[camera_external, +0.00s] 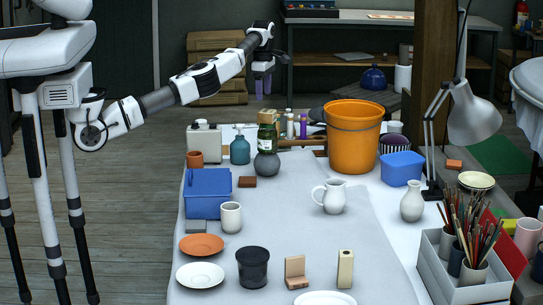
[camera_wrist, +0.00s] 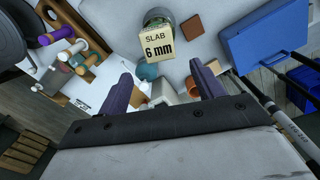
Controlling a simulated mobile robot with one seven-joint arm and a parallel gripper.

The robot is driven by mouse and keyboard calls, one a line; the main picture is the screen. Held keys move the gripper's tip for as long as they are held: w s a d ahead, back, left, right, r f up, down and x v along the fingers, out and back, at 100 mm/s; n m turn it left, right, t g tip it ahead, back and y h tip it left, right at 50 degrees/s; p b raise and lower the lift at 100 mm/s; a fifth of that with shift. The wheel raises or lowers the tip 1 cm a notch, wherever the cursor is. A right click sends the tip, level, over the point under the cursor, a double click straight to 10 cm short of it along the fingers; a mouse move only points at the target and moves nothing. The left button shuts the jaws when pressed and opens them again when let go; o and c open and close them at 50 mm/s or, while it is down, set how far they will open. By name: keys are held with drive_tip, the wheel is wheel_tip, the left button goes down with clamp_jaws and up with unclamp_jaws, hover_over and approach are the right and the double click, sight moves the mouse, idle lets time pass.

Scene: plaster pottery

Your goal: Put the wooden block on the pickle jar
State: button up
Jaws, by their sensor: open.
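The wooden block (camera_external: 266,117), pale and upright, sits on top of the pickle jar (camera_external: 267,132), a green glass jar at the back of the table. In the wrist view the block (camera_wrist: 160,50) shows its label "SLAB 6 mm" and hides most of the jar below.
An orange bucket (camera_external: 354,138) is farther right. A blue box (camera_external: 208,193) stands front left. The middle of the table is fairly clear.

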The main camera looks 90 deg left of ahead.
sight(264, 111)
wheel_tip(264, 111, up, 4)
drive_tip(key=shift+r, duration=0.1)
